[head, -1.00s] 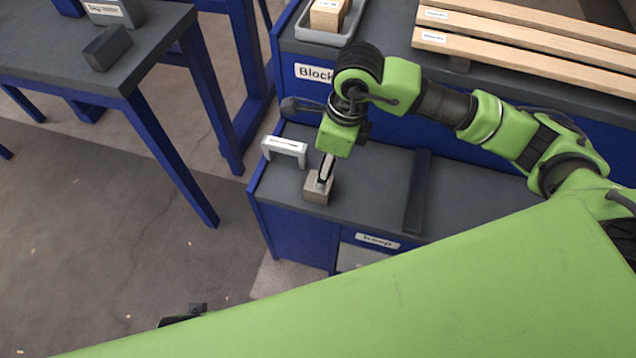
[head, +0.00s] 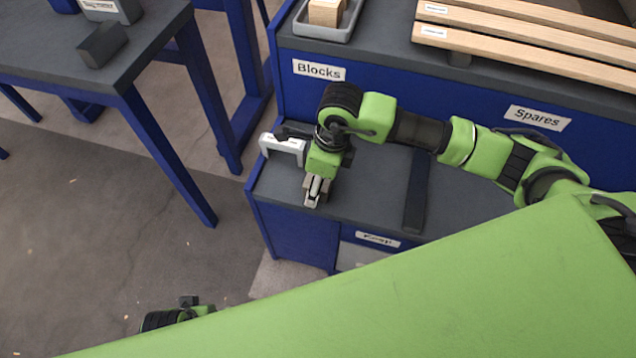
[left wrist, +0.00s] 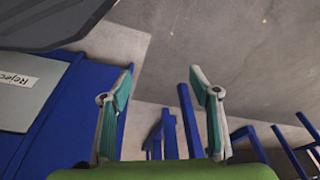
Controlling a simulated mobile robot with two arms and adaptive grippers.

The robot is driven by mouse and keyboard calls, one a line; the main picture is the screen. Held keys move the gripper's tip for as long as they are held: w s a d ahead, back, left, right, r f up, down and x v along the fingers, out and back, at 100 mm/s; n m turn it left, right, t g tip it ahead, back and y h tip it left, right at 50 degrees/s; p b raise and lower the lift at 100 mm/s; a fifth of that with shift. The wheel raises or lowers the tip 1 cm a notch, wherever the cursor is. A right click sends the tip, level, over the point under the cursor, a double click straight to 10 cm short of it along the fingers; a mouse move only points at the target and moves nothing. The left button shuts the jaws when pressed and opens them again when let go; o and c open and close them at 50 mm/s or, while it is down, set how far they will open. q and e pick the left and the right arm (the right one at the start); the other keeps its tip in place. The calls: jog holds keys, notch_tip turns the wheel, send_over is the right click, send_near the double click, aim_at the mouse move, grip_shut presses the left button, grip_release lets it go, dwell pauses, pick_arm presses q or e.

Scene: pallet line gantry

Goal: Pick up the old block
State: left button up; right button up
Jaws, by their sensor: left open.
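The old block (head: 309,198), a small grey-brown cube, is on the dark lower bench (head: 370,185), near its left end. My right gripper (head: 314,191) points down right at the block, and its fingers cover much of it. I cannot tell whether they are closed on it or only around it. My left gripper (left wrist: 160,85) shows in the left wrist view, with its fingers wide apart and nothing between them; it is away from the bench, over the floor.
A grey bracket (head: 283,146) stands left of the right gripper. A dark bar (head: 416,190) lies to its right. Behind, a raised bench holds a tray (head: 330,33) with a wooden block, and long planks (head: 530,50).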

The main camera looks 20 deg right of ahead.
jog(key=c, duration=0.9)
jog(key=shift+r, duration=0.15)
